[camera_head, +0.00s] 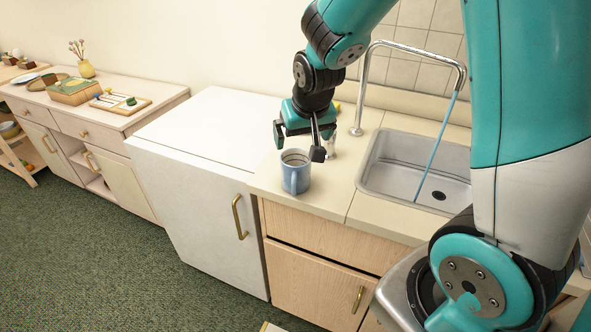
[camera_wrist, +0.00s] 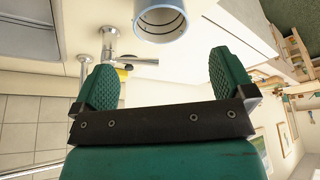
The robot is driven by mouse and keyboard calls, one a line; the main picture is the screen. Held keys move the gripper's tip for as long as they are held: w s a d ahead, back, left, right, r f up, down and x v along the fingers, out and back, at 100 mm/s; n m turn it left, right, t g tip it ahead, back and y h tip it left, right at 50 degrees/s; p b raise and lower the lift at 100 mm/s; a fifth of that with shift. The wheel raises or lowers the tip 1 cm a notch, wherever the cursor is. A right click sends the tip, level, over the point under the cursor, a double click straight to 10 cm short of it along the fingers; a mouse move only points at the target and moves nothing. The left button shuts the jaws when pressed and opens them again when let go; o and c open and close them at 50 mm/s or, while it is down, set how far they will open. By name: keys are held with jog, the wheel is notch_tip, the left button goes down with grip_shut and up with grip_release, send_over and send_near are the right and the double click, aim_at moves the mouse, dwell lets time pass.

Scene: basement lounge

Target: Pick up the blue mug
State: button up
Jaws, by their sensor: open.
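The blue mug (camera_head: 296,176) stands upright on the cream counter, left of the sink and near the counter's front edge. In the wrist view the mug (camera_wrist: 160,22) shows at the top, cut off by the frame edge, beyond the fingertips. My gripper (camera_head: 300,142) is above and just behind the mug in the head view, with its fingers apart. In the wrist view my gripper (camera_wrist: 162,82) is open and nothing is between its fingers. Its near finger slightly overlaps the mug in the head view, and I cannot tell if they touch.
A sink (camera_head: 412,172) with a tall faucet (camera_head: 362,85) and blue water stream is right of the mug. A small metal tap-like fitting (camera_wrist: 112,50) stands behind the mug. A white cabinet (camera_head: 205,135) with a clear top is left. A tray (camera_head: 120,103) lies on the far sideboard.

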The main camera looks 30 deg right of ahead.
send_near(295, 162)
notch_tip(295, 162, down, 2)
jog(key=s, duration=0.1)
jog(key=shift+a+p+x, duration=0.15)
jog(key=shift+p+x, duration=0.3)
jog(key=shift+x, duration=0.45)
jog(key=shift+a+p+x, duration=0.2)
jog(key=shift+p+x, duration=0.25)
jog(key=shift+x, duration=0.4)
jog(key=shift+a+p+x, duration=0.15)
jog(key=shift+p+x, duration=0.3)
jog(key=shift+x, duration=0.45)
jog(key=shift+w, duration=0.1)
jog(key=c, duration=1.1)
